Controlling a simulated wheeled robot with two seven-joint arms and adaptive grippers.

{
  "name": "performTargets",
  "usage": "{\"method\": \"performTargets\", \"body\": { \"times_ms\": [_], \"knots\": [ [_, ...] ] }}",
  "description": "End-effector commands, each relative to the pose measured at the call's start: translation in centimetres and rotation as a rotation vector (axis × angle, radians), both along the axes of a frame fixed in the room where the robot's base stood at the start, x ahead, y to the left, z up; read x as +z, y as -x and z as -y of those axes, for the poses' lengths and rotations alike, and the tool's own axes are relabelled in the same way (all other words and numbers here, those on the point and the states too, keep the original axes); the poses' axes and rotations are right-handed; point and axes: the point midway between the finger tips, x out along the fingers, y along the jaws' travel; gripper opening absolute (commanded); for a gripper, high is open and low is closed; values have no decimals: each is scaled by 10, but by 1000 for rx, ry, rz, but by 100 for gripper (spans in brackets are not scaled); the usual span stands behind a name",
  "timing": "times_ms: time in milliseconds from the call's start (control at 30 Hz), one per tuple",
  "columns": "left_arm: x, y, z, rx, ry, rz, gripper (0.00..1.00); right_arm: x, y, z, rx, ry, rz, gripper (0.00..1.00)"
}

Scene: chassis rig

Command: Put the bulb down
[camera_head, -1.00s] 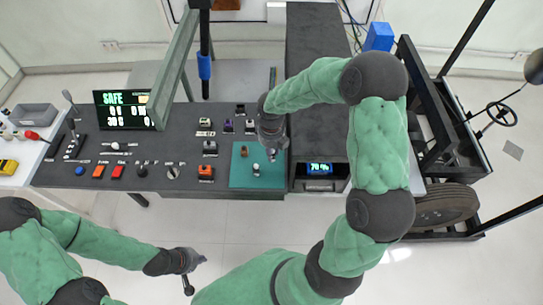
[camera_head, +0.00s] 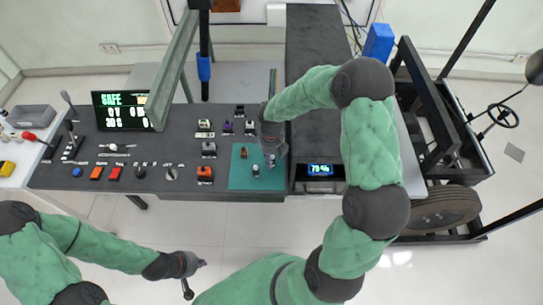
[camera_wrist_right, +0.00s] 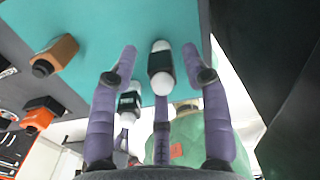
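A bulb (camera_wrist_right: 160,68) with white ends and a dark middle is between the spread fingers of my right gripper (camera_wrist_right: 160,62) in the right wrist view. Gaps show between it and both side fingers. It is seen against the teal mat (camera_wrist_right: 90,25); I cannot tell whether it touches the mat. In the head view my right gripper (camera_head: 272,155) is over the right part of the mat (camera_head: 240,181). A similar small white-tipped piece (camera_head: 256,171) stands on the mat beside it. My left gripper (camera_head: 195,275) hangs away from the table, its fingers too small to read.
A brown block (camera_head: 244,152) is at the mat's upper left. An orange piece (camera_head: 205,172) and other small fixtures stand left of the mat. A display box reading about 79% (camera_head: 320,170) is close on the right. The mat's front is clear.

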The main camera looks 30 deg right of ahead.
Motion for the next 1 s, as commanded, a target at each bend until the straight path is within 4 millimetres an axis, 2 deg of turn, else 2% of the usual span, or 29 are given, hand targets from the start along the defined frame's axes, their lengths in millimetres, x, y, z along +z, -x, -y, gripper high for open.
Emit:
{"method": "performTargets", "body": {
  "times_ms": [367,467,800,1000],
  "knots": [
    [1,0,0,0,0,0,0,6,0,0,0,0,1,50],
    [6,0,0,0,0,0,0,18,0,0,1,1,2,50],
    [26,0,0,0,0,0,0,85,-1,0,1,1,4,50],
    [32,0,0,0,0,0,0,113,0,0,1,1,2,50]
  ]
}}
